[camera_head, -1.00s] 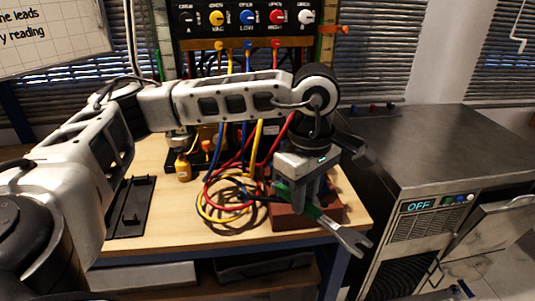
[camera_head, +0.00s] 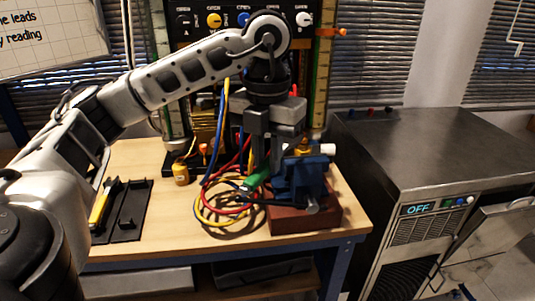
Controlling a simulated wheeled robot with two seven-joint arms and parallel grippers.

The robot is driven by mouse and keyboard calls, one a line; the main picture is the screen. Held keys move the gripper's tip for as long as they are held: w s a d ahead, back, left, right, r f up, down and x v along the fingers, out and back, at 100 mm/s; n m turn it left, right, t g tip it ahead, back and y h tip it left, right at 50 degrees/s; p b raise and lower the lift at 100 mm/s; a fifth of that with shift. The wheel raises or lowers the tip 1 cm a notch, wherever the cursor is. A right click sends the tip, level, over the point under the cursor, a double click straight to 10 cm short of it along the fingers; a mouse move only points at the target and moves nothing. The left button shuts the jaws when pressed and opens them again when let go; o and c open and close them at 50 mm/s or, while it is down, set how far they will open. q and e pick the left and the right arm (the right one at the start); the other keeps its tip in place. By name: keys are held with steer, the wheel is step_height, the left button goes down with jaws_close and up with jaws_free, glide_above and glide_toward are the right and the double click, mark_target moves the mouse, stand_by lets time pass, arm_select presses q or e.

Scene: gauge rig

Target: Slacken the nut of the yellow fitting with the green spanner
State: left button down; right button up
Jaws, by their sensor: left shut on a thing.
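My left gripper (camera_head: 264,153) points down beside the blue vise and is shut on the green spanner (camera_head: 258,179). The spanner's green handle shows below the fingers, to the left of the vise; its jaw end is hidden or too unclear to make out. A small yellow fitting (camera_head: 303,148) shows at the top of the blue vise (camera_head: 303,180), just right of the gripper, with a white piece to its right. I cannot tell whether the spanner touches its nut. My right gripper is not in view.
The vise stands on a red-brown block (camera_head: 304,219) near the bench's right front corner. Coiled hoses (camera_head: 222,208) lie to its left. A black tray (camera_head: 129,212) holds a yellow-handled tool (camera_head: 100,204). A gauge panel stands behind.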

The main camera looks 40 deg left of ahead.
arm_select(q)
steer(key=shift+f, duration=0.15)
steer(key=shift+w+f+b, duration=0.25)
steer(key=shift+f+b, duration=0.45)
steer(key=shift+f, duration=0.1)
steer(key=shift+w+f+b, duration=0.25)
steer(key=shift+f+b, duration=0.3)
steer(key=shift+f, duration=0.25)
steer(key=shift+a, duration=0.1)
steer(key=shift+w, duration=0.15)
steer(key=shift+w+a+p, duration=0.25)
steer(key=shift+w+p, duration=0.1)
steer(key=shift+w, duration=0.7)
